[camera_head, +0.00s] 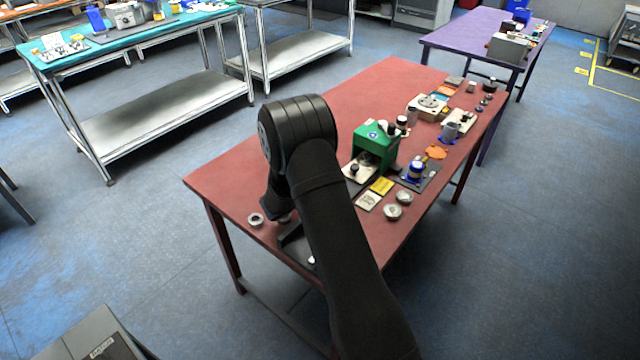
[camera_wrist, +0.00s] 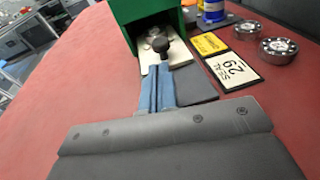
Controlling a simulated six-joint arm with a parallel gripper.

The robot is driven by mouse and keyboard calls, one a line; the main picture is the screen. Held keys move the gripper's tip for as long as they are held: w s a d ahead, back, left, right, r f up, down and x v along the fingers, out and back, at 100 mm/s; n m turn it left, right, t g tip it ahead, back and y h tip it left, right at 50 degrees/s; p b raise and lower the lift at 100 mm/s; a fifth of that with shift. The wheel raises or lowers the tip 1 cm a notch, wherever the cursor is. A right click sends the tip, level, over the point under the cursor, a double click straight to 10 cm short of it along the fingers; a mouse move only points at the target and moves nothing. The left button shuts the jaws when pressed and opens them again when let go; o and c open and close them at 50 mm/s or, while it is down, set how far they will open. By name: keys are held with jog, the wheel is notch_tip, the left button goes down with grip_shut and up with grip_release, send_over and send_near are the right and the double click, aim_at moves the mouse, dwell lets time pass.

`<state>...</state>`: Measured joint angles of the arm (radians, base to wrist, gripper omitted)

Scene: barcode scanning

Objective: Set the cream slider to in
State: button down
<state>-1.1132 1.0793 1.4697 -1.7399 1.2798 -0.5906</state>
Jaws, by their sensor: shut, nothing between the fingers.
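The cream slider (camera_wrist: 176,53) is a flat cream plate sticking out from the open front of a green box (camera_wrist: 130,10). A dark round knob (camera_wrist: 160,45) stands on it. In the head view, the cream slider (camera_head: 361,177) and the green box (camera_head: 376,143) show just right of my arm. My gripper (camera_wrist: 157,70) is shut and empty, its bluish fingers pointing at the slider. The fingertips are at the near end of the plate, close in front of the knob; I cannot tell whether they touch it. My arm hides the gripper in the head view.
The red table (camera_wrist: 70,95) is clear left of the box.

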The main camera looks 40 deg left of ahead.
aim_at(353, 165)
jog(key=x, duration=0.5)
jog(key=shift+w, duration=0.35)
jog(key=shift+w, duration=0.1)
jog(key=x, duration=0.3)
jog(key=shift+w+a+r, duration=0.15)
jog(key=shift+w, duration=0.2)
jog(key=shift+w+r, duration=0.15)
jog(key=shift+w, duration=0.1)
jog(key=shift+r, duration=0.1)
jog(key=v, duration=1.4)
jog(key=shift+s+f, duration=0.25)
jog(key=shift+s, duration=0.05)
